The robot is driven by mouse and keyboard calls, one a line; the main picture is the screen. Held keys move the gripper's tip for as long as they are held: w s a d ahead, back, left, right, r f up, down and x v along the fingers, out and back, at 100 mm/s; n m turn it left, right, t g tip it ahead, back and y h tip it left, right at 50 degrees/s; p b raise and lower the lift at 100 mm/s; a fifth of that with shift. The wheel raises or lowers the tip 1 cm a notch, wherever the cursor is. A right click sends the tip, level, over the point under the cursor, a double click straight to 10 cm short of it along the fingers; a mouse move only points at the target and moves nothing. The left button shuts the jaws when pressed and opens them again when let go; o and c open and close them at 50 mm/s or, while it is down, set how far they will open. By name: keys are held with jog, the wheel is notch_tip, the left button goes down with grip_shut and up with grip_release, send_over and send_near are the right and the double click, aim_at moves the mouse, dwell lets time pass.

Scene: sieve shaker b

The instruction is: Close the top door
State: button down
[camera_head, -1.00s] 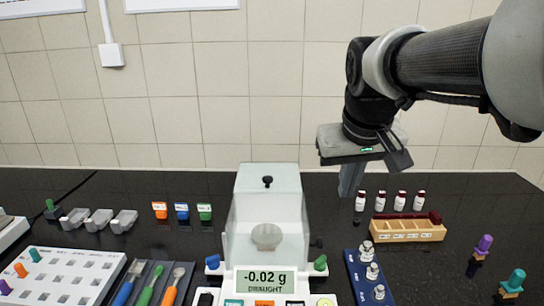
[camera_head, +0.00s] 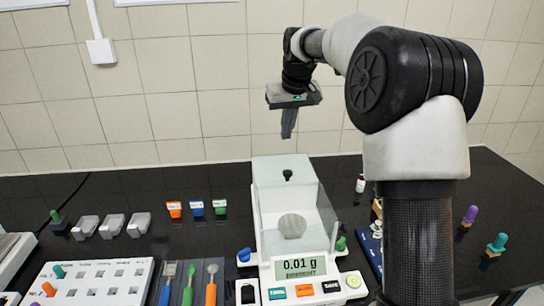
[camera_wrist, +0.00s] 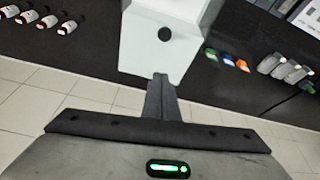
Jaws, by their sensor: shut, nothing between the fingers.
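The balance (camera_head: 262,225) has a clear glass draught shield with a pale top panel, the top door (camera_head: 272,170). A black knob (camera_head: 288,174) stands on the shield's upper front part. The knob also shows in the wrist view (camera_wrist: 164,34), on the pale top. I cannot tell for sure whether the top door is fully shut. My gripper (camera_head: 287,135) is shut and empty, pointing down above and behind the balance top, apart from the knob. Its closed fingers show in the wrist view (camera_wrist: 160,80). The display (camera_head: 300,265) reads 0.01 g.
Orange, blue and green labelled blocks (camera_head: 197,208) stand left of the balance. Grey weighing boats (camera_head: 112,225), a white rack (camera_head: 95,283) and spatulas (camera_head: 188,283) lie further left. My arm hides part of the right side, where a red-capped vial (camera_head: 360,183) shows. The tiled wall is behind.

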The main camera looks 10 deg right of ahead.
send_over(281, 170)
notch_tip(281, 170, down, 9)
jog(key=shift+w+d+f, duration=0.1)
jog(key=shift+f, duration=0.05)
jog(key=s, duration=0.3)
jog(key=shift+d+f+p, duration=0.25)
jog(key=shift+f+p, duration=0.05)
jog(key=shift+s+f, duration=0.2)
jog(key=shift+s, duration=0.2)
